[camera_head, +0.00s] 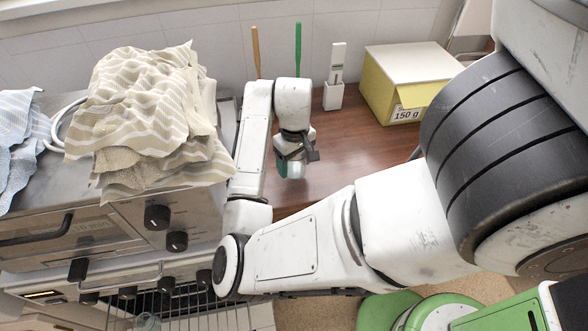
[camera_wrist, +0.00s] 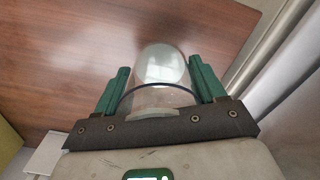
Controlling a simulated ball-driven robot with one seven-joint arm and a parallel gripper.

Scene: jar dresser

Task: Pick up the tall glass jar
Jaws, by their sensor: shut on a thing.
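The tall glass jar (camera_wrist: 162,66) is clear, with a pale round end, and sits between the two green fingers of my gripper (camera_wrist: 157,72) in the wrist view. My gripper is shut on it, one finger on each side. In the head view, my gripper (camera_head: 291,166) is over the brown wooden top (camera_head: 345,160), with a green finger showing. There the jar is mostly hidden by my gripper. I cannot tell whether the jar's base touches the wood.
A yellow and white box (camera_head: 405,82) marked 150 g stands at the back right. A white holder (camera_head: 334,95) and green (camera_head: 298,52) and brown (camera_head: 256,52) sticks are by the wall. Striped cloths (camera_head: 148,110) lie on the steel oven (camera_head: 75,235) at left. Wood right of my gripper is clear.

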